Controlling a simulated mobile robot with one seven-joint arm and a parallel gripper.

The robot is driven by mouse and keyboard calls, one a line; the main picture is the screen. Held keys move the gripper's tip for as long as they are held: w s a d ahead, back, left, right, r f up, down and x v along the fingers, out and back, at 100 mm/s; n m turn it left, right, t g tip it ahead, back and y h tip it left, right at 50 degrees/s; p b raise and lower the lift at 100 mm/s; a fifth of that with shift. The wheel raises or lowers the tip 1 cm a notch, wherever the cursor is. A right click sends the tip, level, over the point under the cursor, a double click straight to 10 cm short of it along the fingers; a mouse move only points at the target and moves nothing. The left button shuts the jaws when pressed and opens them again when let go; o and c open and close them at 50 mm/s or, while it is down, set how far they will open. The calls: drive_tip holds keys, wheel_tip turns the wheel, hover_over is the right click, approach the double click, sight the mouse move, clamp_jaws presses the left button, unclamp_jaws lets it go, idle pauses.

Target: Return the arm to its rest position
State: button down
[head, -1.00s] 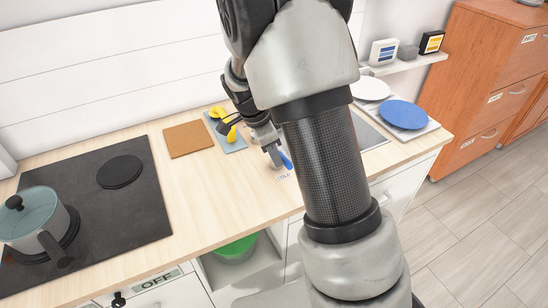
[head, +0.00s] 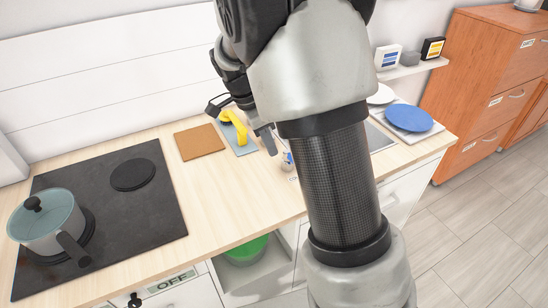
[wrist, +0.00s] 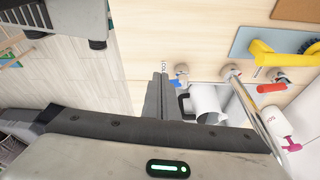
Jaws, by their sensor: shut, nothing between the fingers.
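My gripper (head: 267,142) shows left of my large arm link in the head view, above the counter near the sink. In the wrist view my gripper (wrist: 157,98) has its fingers together with nothing between them. It is beside a small tap with a blue handle (wrist: 180,82) and apart from it. My arm is bent and fills the middle of the head view, hiding most of the sink.
A pot (head: 45,222) sits on the black hob (head: 110,205) at left. A brown board (head: 199,142) and a yellow-handled thing (head: 236,124) on a blue-grey mat lie behind my gripper. Blue plate (head: 409,118) at right. A curved spout (wrist: 250,105) stands close in the wrist view.

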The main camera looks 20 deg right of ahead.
drive_tip(key=s+a+r+n+t+y+p, duration=0.1)
drive_tip(key=s+r+n+t+y+p, duration=0.15)
drive_tip(key=s+r+n, duration=0.8)
drive_tip(key=s+r+n+t+p, duration=0.1)
drive_tip(key=s+r+n, duration=0.2)
drive_tip(key=s, duration=0.3)
drive_tip(key=s+a+r+n+t, duration=0.1)
drive_tip(key=s+r+n+t, duration=0.1)
drive_tip(key=s+r+n, duration=0.2)
drive_tip(key=s+y, duration=0.1)
drive_tip(key=s, duration=0.1)
drive_tip(key=shift+s+a+r+p, duration=0.15)
drive_tip(key=shift+s+r+p, duration=0.2)
drive_tip(key=shift+s+r, duration=0.05)
drive_tip(key=c, duration=2.5)
unclamp_jaws()
